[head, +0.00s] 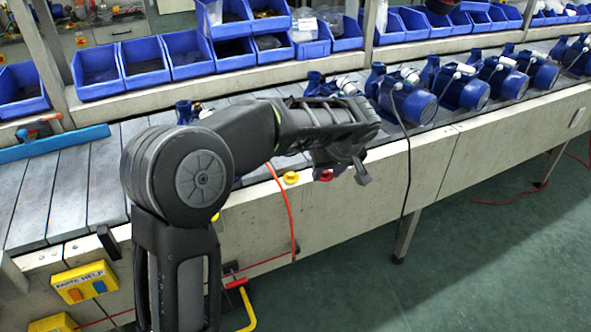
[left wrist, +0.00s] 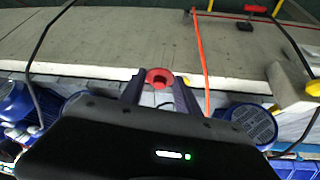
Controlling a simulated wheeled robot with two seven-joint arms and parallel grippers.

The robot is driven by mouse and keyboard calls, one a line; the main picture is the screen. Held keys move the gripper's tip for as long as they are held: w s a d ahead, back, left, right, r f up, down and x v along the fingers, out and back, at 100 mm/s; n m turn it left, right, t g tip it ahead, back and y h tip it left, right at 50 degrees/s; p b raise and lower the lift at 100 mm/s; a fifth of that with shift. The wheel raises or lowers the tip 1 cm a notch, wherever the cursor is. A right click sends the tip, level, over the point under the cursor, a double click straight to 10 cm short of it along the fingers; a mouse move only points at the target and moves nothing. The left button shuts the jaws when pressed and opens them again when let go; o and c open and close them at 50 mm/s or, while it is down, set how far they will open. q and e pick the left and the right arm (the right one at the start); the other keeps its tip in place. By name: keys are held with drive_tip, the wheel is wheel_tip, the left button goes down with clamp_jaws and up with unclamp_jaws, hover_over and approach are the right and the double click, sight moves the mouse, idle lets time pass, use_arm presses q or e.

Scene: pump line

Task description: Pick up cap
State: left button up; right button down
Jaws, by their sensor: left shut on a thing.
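The cap (left wrist: 159,77) is a small red ring with a dark hollow centre. In the left wrist view it sits between the fingertips of my left gripper (left wrist: 160,86), which is shut on it. In the head view my left gripper (head: 345,170) points down by the conveyor's front edge. A red piece (head: 326,175) shows beside its fingers there; it looks like the cap, but the fingers partly hide it. My right gripper is not in view.
Blue pumps (head: 408,100) stand in a row on the conveyor (head: 85,185). A yellow piece (head: 290,177) sits at its front edge. Blue bins (head: 143,62) line the shelf behind.

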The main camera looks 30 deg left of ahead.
use_arm(q)
drive_tip(key=d, duration=0.2)
drive_tip(key=w+d, duration=0.1)
drive_tip(key=shift+d, duration=0.35)
idle(0.3)
